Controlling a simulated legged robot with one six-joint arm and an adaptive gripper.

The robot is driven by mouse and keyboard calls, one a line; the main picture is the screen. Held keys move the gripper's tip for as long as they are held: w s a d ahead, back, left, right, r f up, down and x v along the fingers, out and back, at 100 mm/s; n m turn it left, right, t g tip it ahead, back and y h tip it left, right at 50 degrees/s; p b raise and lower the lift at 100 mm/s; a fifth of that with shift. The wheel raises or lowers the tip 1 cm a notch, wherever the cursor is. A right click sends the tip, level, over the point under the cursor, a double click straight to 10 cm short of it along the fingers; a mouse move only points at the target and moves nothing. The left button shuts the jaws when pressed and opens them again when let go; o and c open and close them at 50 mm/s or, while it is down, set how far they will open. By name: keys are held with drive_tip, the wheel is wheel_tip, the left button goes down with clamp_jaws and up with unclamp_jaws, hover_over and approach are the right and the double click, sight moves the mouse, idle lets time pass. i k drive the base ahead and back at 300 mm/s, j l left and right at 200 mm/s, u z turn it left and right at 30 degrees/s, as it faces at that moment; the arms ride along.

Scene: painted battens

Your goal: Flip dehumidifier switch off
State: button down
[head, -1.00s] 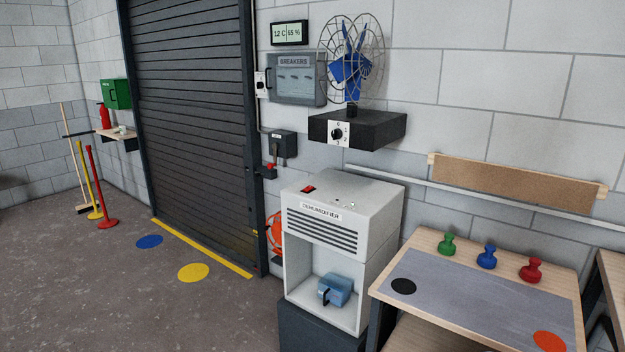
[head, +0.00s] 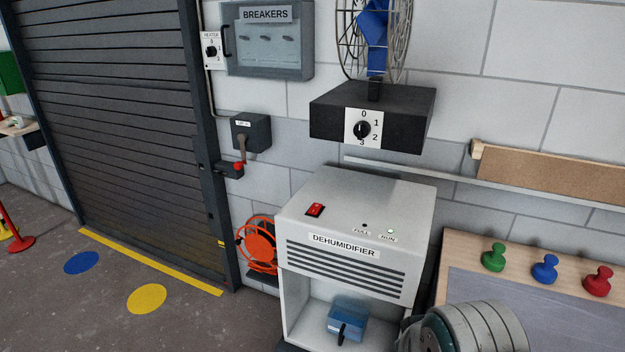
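The dehumidifier (head: 410,215) is a light grey box with a vented, labelled front, in the middle of the head view. Its red rocker switch (head: 315,209) sits on the top face at the left. Which side of the rocker is pressed is too small to tell. On the right of the top are two small lamps marked FULL and RUN; the RUN lamp (head: 390,231) shows green and the FULL lamp (head: 364,225) is dark. Part of my arm shows at the bottom right, in front of the dehumidifier's lower right corner. My gripper's fingers are not visible.
A blue water tank (head: 347,318) sits in the open bay below. A black shelf (head: 415,118) with a dial and a fan (head: 372,40) juts from the wall above. A bench (head: 460,255) with green, blue and red knobbed pieces stands right. Floor at left is open.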

sight(314, 208)
drive_tip(key=i+j+z, duration=0.25)
drive_tip(key=i+j, duration=0.4)
drive_tip(key=j, duration=0.1)
